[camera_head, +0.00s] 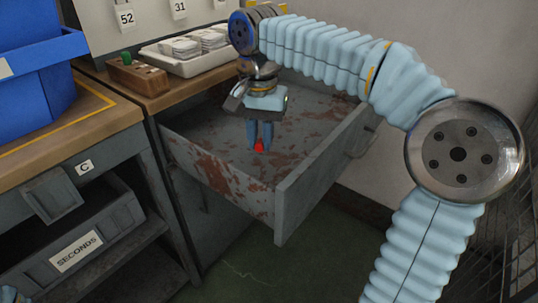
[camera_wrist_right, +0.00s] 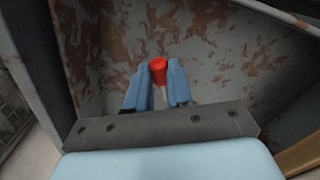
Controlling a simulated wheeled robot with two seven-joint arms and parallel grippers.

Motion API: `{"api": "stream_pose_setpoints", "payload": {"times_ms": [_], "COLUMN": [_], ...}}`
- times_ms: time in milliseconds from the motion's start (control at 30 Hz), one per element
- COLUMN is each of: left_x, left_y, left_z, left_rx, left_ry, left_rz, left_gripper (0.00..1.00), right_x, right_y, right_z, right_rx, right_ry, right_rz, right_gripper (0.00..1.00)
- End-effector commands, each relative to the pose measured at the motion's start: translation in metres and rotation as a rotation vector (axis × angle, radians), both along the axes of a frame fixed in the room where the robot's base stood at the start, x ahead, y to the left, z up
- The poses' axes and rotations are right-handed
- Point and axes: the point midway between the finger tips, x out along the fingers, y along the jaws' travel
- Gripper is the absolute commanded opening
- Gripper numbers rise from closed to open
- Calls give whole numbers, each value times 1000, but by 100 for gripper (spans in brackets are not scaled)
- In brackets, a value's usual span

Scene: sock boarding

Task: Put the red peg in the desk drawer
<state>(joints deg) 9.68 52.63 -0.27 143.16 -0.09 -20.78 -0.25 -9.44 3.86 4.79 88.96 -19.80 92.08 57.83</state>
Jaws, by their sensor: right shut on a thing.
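The red peg (camera_head: 259,146) is between the fingertips of my right gripper (camera_head: 259,138), which is shut on it and points down. In the right wrist view the red peg (camera_wrist_right: 158,70) shows at the tips of the blue fingers (camera_wrist_right: 157,88). The desk drawer (camera_head: 213,176) is pulled open, grey with rusty patches, and looks empty apart from the gripper. The peg is over or inside the drawer; whether it touches the floor of the drawer I cannot tell.
A wooden block with a green peg (camera_head: 126,60) stands on the desk left of a white tray of cards (camera_head: 190,64). A blue bin (camera_head: 40,75) sits at the far left. A grey bin labelled SECONDS (camera_head: 115,235) is below. The drawer's walls stand around the gripper.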

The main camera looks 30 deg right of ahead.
Motion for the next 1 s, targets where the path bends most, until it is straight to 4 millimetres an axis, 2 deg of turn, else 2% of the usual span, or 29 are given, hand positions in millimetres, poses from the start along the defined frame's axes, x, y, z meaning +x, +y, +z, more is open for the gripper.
{"api": "stream_pose_setpoints", "payload": {"times_ms": [33,100,333,467,600,1000], "left_x": [0,0,0,0,0,0], "left_y": [1,1,0,0,-1,-1], "left_z": [-5,-7,-10,-15,-19,-21], "left_rx": [1,1,0,-1,-2,-4], "left_ry": [0,0,0,1,2,3], "left_rz": [1,2,1,1,-1,-1], "left_gripper": [47,47,47,47,47,47], "right_x": [3,8,16,23,23,23], "right_y": [-6,-13,-26,-37,-36,-35], "right_z": [-14,-24,-41,-61,-82,-87], "right_rx": [0,0,0,1,1,1], "right_ry": [4,3,3,5,2,1], "right_rz": [-1,0,1,1,3,2], "right_gripper": [0,0,0,0,0,0]}}
